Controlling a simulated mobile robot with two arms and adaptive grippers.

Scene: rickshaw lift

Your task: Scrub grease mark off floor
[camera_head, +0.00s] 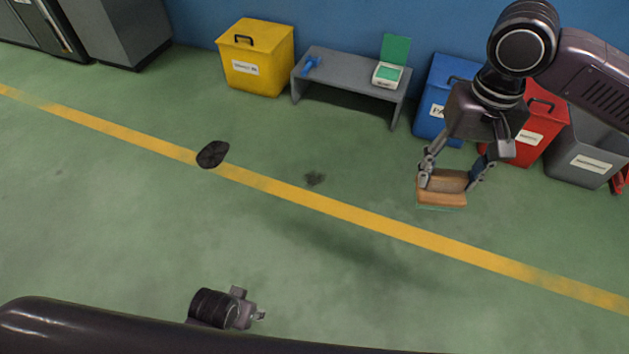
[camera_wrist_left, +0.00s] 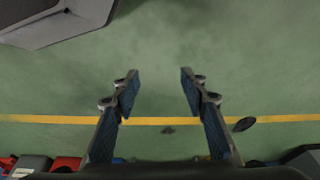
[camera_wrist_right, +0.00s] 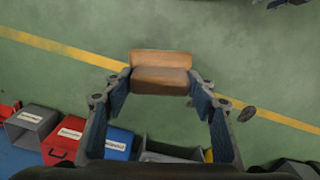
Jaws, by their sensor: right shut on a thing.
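My right gripper (camera_head: 453,176) is shut on a wooden scrubbing block (camera_head: 442,197) with a thin green underside, to the right of the smudge and apparently above the floor. The block also shows between the fingertips in the right wrist view (camera_wrist_right: 160,76). My left gripper (camera_wrist_left: 158,92) is open and empty; its tip shows low in the head view.
A grey bench (camera_head: 345,72) with a blue object (camera_head: 311,64) and an open green-lidded box (camera_head: 391,67) stands by the wall. Yellow (camera_head: 257,58), blue (camera_head: 437,100), red (camera_head: 535,125) and grey (camera_head: 590,152) bins flank it. The floor around the smudge is clear.

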